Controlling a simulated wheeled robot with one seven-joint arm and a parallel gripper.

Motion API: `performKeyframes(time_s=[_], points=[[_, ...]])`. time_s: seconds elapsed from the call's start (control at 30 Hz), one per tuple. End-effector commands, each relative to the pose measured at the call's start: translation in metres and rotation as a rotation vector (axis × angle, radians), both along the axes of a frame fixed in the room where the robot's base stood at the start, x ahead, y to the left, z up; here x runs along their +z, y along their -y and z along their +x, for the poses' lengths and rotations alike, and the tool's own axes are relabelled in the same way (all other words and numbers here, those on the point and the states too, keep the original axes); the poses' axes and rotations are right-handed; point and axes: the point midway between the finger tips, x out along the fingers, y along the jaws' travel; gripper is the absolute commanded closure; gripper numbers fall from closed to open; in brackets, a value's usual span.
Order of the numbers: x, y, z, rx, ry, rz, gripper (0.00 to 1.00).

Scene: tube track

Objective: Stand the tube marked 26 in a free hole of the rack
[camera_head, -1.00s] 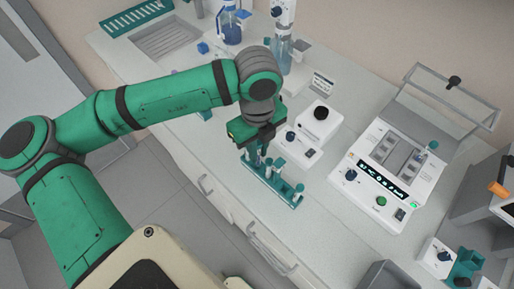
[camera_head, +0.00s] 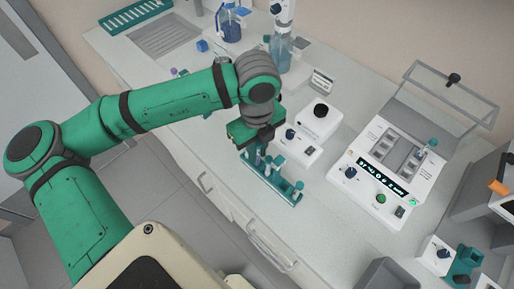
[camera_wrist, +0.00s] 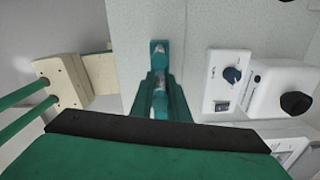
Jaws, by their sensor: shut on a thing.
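The teal rack (camera_head: 258,182) stands near the front edge of the bench, with several capped tubes in it. One teal-capped tube (camera_head: 299,186) stands at its right end. My gripper (camera_head: 259,147) is over the rack's left part, pointing down, and is shut on a tube that it mostly hides. No number is readable on any tube, so I cannot tell the mark 26. In the wrist view the rack (camera_wrist: 178,108) lies under my gripper, with a teal cap (camera_wrist: 158,47) at its far end. The held tube's lower end and the hole under it are hidden.
A white device with a black knob (camera_head: 321,110) stands close behind the rack. A larger white machine (camera_head: 388,165) with a lit display is to the right. A blue bottle (camera_head: 280,55) and a jug (camera_head: 229,25) stand at the back. The bench right of the rack is clear.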

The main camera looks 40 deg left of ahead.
Motion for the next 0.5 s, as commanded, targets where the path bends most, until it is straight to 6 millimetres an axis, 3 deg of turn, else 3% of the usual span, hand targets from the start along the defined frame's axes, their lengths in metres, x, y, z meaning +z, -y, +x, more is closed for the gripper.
performKeyframes(time_s=[0.5], points=[[-0.0051,0.0003,0.0002,0.0,0.0,-0.002,1.0]])
